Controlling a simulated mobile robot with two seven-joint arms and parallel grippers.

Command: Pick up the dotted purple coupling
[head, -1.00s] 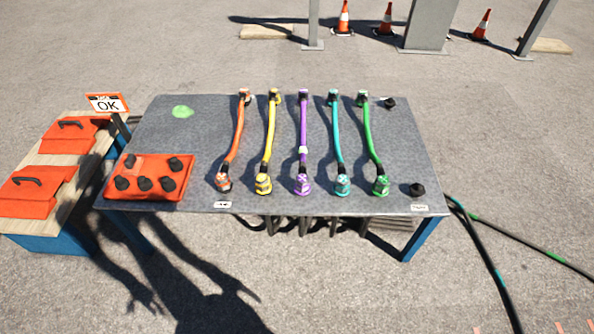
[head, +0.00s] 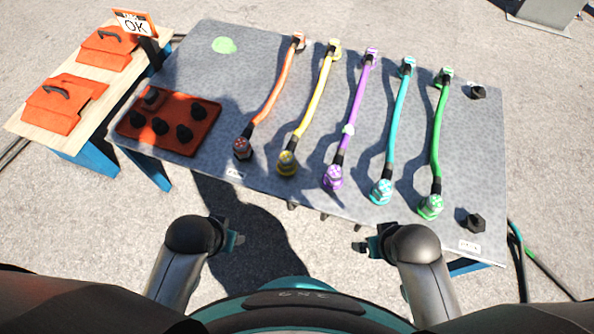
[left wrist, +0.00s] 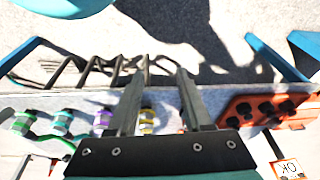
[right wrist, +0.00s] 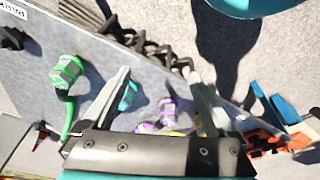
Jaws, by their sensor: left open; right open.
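The dotted purple coupling (head: 333,177) lies at the near end of the purple cable (head: 357,101) on the grey table. It also shows in the left wrist view (left wrist: 103,119) and, between the fingers, in the right wrist view (right wrist: 166,108). Orange (head: 243,148), yellow (head: 287,162), teal (head: 381,191) and green (head: 431,206) couplings lie in the same row. My left gripper (head: 238,240) is open and empty, off the table's front edge. My right gripper (head: 358,246) is open and empty, also in front of the table, apart from the purple coupling.
A red tray (head: 205,141) with several black caps sits at the table's left. Black caps (head: 473,221) lie at the right end. A wooden bench with orange cases (head: 64,104) and an OK sign (head: 134,23) stand left. Ground before the table is clear.

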